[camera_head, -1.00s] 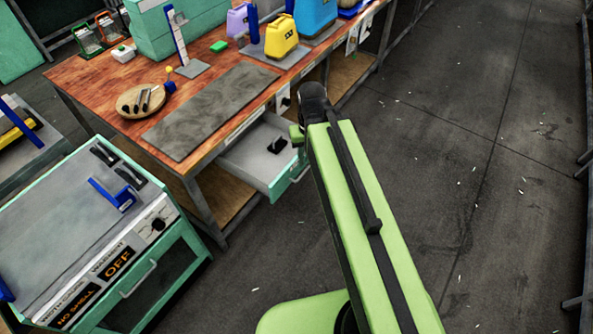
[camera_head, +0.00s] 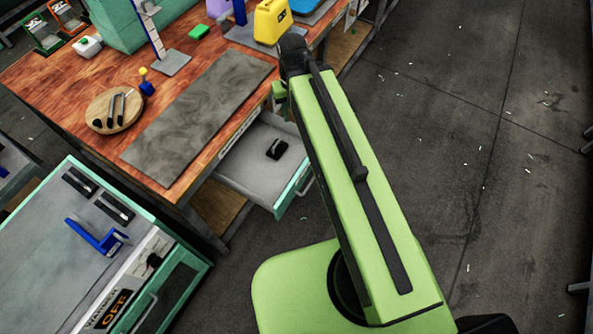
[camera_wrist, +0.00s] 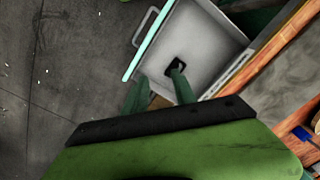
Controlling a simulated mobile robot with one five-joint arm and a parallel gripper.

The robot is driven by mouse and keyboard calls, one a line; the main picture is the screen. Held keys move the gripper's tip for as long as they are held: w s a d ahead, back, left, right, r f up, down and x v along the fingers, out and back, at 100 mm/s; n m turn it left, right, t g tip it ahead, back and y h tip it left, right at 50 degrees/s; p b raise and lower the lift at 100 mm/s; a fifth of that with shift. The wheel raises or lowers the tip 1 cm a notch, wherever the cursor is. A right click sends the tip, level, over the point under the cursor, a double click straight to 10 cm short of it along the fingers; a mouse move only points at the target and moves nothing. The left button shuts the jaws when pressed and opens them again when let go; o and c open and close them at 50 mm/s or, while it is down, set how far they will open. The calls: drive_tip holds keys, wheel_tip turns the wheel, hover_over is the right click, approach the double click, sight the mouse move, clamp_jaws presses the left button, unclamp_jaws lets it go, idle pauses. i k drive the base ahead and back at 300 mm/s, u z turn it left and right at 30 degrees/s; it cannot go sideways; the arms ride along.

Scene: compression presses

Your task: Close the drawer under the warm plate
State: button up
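A grey drawer with a teal front (camera_head: 296,187) stands pulled out under the wooden bench. A small black object (camera_head: 277,148) lies inside it. In the wrist view the drawer's bare floor (camera_wrist: 205,45) and handle (camera_wrist: 145,27) show, with the drawer beyond my fingers. My gripper (camera_wrist: 160,90) has its two green fingers apart with nothing between them; whether they touch the drawer I cannot tell. In the head view my arm hides most of the gripper. A grey-topped teal unit (camera_head: 40,235) with an "OFF" display (camera_head: 117,308) stands at lower left; its front is partly cut off.
The wooden bench (camera_head: 85,95) carries a grey mat (camera_head: 200,115), a round board (camera_head: 100,108) with dark tools, and a yellow container (camera_head: 272,22). The floor (camera_head: 440,130) to the right is clear apart from small scraps.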

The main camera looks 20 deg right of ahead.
sight(246, 169)
drive_tip(key=k, duration=1.55)
drive_tip(key=u, duration=0.95)
drive_tip(key=i, duration=0.95)
